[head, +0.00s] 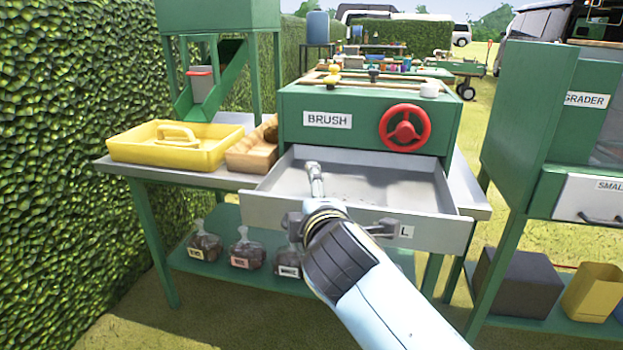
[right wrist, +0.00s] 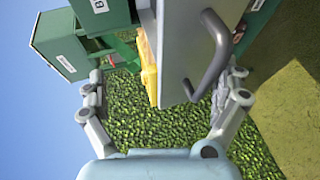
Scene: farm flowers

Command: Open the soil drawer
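The soil drawer (head: 429,233) is a grey metal drawer below the green box marked BRUSH. It stands pulled out, and its shallow tray interior shows. Its front carries a dark handle (head: 380,229) and a label of which only an "L" shows; my right arm covers the rest. The drawer front (right wrist: 192,45) and handle (right wrist: 212,62) also show in the right wrist view. My right gripper (right wrist: 163,100) is open, its fingers spread wide, with the handle beyond and between them. I cannot tell whether a finger touches the drawer. My left gripper is not in view.
A yellow tray (head: 140,150) and a wooden crate (head: 250,155) stand left on the bench. A red handwheel (head: 405,128) is on the green box. Labelled bags (head: 247,250) sit on the lower shelf. A green grader cabinet (head: 527,120) stands right; a hedge (head: 60,150) borders the left.

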